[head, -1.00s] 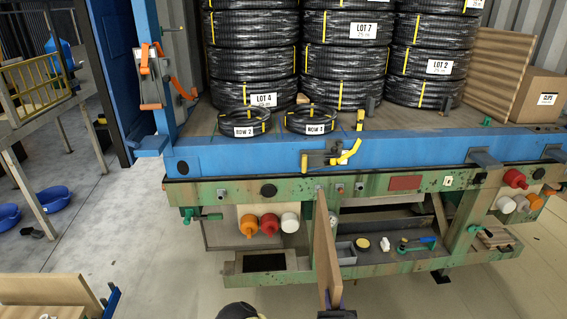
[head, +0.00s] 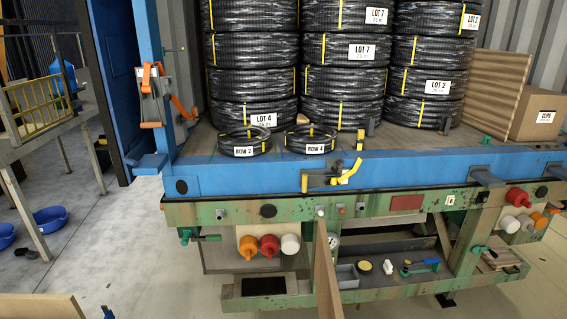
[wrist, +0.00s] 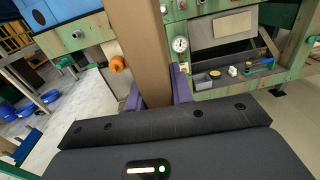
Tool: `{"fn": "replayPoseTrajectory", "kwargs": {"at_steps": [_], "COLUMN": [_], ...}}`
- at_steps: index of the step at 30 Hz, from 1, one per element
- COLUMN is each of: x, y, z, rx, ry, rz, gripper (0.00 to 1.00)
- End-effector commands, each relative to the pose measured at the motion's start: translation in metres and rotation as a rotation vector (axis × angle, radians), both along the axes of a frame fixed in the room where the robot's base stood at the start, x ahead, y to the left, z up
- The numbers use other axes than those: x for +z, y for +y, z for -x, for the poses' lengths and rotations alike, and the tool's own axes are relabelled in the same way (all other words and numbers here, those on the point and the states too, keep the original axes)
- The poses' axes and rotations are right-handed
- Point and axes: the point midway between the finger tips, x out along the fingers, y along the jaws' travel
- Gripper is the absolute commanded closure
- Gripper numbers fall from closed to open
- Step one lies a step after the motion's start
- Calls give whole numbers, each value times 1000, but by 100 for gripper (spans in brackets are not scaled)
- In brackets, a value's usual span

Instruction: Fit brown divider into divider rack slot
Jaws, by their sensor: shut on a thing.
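The brown divider (head: 326,275) is a flat upright board, seen nearly edge-on at the bottom middle of the head view, in front of the green truck frame. In the wrist view the divider (wrist: 150,50) rises between the purple fingers of my gripper (wrist: 157,94), which is shut on its lower part. My gripper is below the picture in the head view. A light wooden panel (head: 40,307) shows at the bottom left, with a bit of blue beside it. I cannot tell whether it belongs to the divider rack, and no slot is clearly visible.
The blue bed edge (head: 240,176) carries stacked black hose coils (head: 340,80) and two small coils. Below it, the green frame (head: 380,210) has coloured caps (head: 269,245), a gauge and an open tool shelf (head: 385,270). The floor (head: 100,240) at left is mostly clear.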

Motion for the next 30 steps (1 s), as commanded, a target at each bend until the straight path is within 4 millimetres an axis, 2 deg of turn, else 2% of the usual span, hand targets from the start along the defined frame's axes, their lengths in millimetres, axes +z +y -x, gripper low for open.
{"fn": "replayPoseTrajectory", "kwargs": {"at_steps": [1, 3, 9, 13, 18, 30], "x": [-21, -37, -79, -100, -110, -109], "y": [-1, -1, 0, -1, 0, 0], "z": [3, 7, 20, 26, 31, 32], "rx": [-1, -1, -1, -1, -1, 0], "ry": [-2, -2, -2, -3, -4, -3], "rz": [1, 1, 1, 2, 2, 3], "gripper": [100, 100, 100, 100, 100, 100]}}
